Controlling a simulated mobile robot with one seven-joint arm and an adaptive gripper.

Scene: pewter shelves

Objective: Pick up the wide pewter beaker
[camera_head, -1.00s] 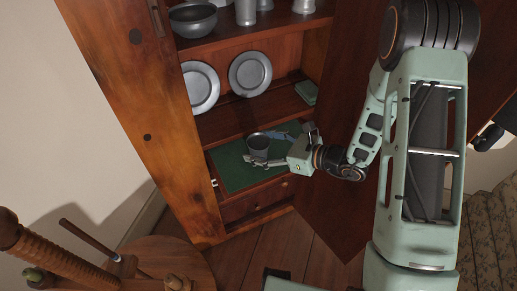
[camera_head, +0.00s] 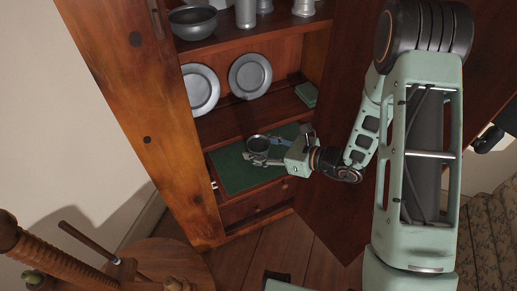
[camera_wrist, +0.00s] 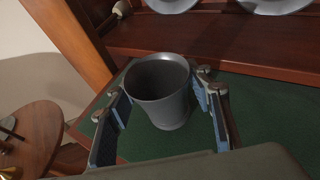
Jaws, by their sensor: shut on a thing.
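The wide pewter beaker (camera_head: 257,144) is a dark grey, open-topped cup over the green-lined pull-out surface (camera_head: 232,172) of the wooden cabinet. My gripper (camera_head: 265,154) reaches it from the right and is shut on it. In the wrist view the beaker (camera_wrist: 163,105) sits between my two blue-padded fingers (camera_wrist: 163,112), one on each side, with its mouth toward the camera. I cannot tell whether its base touches the green lining.
Two pewter plates (camera_head: 250,76) lean on the shelf above. A bowl (camera_head: 194,21) and other pewter vessels stand higher. A green block (camera_head: 306,94) lies at the shelf's right. The cabinet's side wall (camera_head: 140,110) is at left; a round wooden table (camera_head: 150,262) stands at lower left.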

